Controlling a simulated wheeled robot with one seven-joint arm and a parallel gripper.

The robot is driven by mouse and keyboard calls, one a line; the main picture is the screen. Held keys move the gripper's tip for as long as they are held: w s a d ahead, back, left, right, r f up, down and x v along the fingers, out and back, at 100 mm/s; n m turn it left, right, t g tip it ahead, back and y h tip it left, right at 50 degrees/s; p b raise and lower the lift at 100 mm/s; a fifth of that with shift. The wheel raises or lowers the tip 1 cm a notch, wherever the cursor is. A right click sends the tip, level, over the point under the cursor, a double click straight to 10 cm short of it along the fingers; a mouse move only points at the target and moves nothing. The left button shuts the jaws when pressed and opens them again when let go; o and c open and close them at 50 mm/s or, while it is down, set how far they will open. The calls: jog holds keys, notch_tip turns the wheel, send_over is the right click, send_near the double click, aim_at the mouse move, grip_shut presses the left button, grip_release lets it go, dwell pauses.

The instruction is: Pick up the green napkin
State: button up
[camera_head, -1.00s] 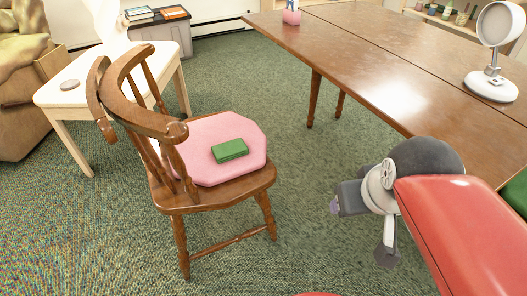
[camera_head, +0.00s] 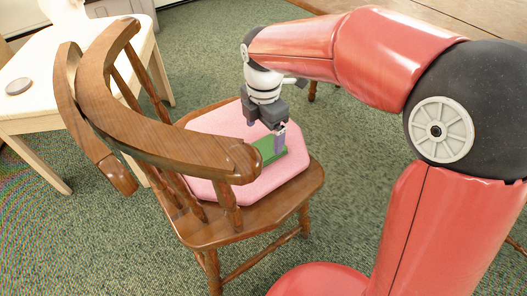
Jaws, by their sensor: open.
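The green napkin (camera_head: 267,150) is a flat folded block lying on the pink cushion (camera_head: 217,122) of a wooden chair (camera_head: 196,233). My gripper (camera_head: 279,139) points down over the napkin's right part. Its jaws are open, and one purple-grey finger shows against the napkin; the other is hard to make out. I cannot tell whether the finger touches the napkin. The chair's curved back hides the napkin's left end.
The chair's curved wooden back (camera_head: 160,140) rises close to the left of my gripper. A cream side table (camera_head: 40,95) with a round grey object (camera_head: 18,86) stands at the left. A brown table (camera_head: 440,14) is at the back right.

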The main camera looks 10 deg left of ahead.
aim_at(263, 149)
notch_tip(263, 149, down, 6)
jog(key=shift+s+r+b, duration=0.15)
jog(key=shift+r+b, duration=0.05)
jog(key=shift+b, duration=0.3)
jog(key=c, duration=1.1)
jog(key=shift+o, duration=0.2)
jog(key=shift+r, duration=0.2)
